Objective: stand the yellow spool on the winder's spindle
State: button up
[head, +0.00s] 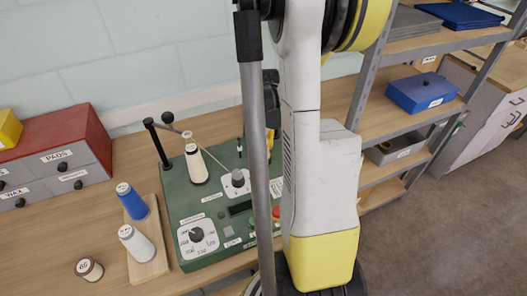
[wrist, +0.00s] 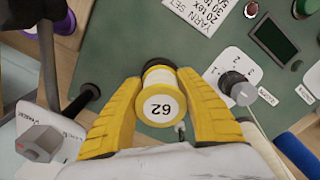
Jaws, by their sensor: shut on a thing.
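In the wrist view, my gripper (wrist: 158,85) has its two yellow fingers closed around the sides of a spool. The yellow spool (wrist: 158,105) shows its pale end cap, marked 62, towards the camera, with a yellow rim behind it. A black round part (wrist: 160,66) shows just beyond the spool; I cannot tell whether they touch. The green winder (head: 215,205) stands on the bench in the head view; its panel (wrist: 150,25) also shows in the wrist view. The spindle cannot be made out clearly. In the head view, my arm hides the held spool and most of the gripper.
A cream cone (head: 197,165) stands on the winder near a grey knob (head: 238,178). Blue (head: 131,201) and white (head: 136,243) spools stand on a wooden board to the left, beside a brown spool (head: 89,268). A red drawer cabinet (head: 60,140) stands farther left.

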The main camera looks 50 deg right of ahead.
jog(key=shift+f+b, duration=0.65)
jog(key=shift+f, duration=0.05)
jog(key=o, duration=1.2)
jog(key=shift+c, duration=0.2)
notch_tip(320, 180, up, 12)
jog(key=shift+r, duration=0.1)
